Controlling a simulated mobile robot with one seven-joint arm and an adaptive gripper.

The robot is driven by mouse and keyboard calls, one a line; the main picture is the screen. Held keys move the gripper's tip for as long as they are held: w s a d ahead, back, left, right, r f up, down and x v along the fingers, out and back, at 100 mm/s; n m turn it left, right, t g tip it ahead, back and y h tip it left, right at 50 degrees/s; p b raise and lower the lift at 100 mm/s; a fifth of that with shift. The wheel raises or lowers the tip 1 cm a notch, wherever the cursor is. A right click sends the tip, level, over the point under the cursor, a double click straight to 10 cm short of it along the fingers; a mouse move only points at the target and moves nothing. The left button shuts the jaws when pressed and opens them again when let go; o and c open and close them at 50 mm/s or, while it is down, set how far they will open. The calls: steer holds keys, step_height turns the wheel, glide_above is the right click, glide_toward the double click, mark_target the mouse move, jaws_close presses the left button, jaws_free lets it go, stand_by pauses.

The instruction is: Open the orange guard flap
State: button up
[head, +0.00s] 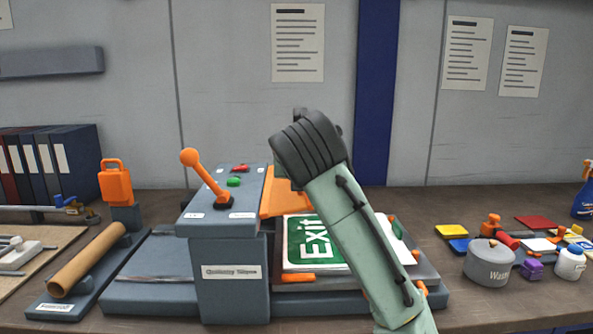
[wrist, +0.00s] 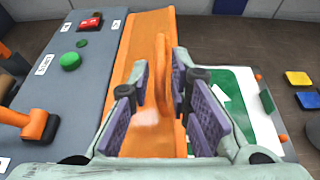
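The orange guard flap (wrist: 150,42) is a long, flat orange panel beside the grey control housing. In the head view, part of the flap (head: 284,204) shows left of my arm, which hides the rest. The flap has an upright orange loop handle (wrist: 163,68). In the wrist view my gripper (wrist: 162,92) is open over the flap, with its purple-padded fingers on either side of the handle. The handle looks closer to the right finger; I cannot tell whether they touch. My gripper is mostly hidden behind my arm in the head view.
The grey housing (head: 232,284) carries an orange lever (head: 205,178), a green button (head: 234,182) and a red switch (head: 241,168). A green Exit sign (head: 306,242) lies right of the flap. A round grey container (head: 489,264) and coloured plates stand farther right.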

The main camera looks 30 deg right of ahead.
steer(key=v, duration=0.6)
steer(key=shift+s, duration=0.15)
stand_by(0.3)
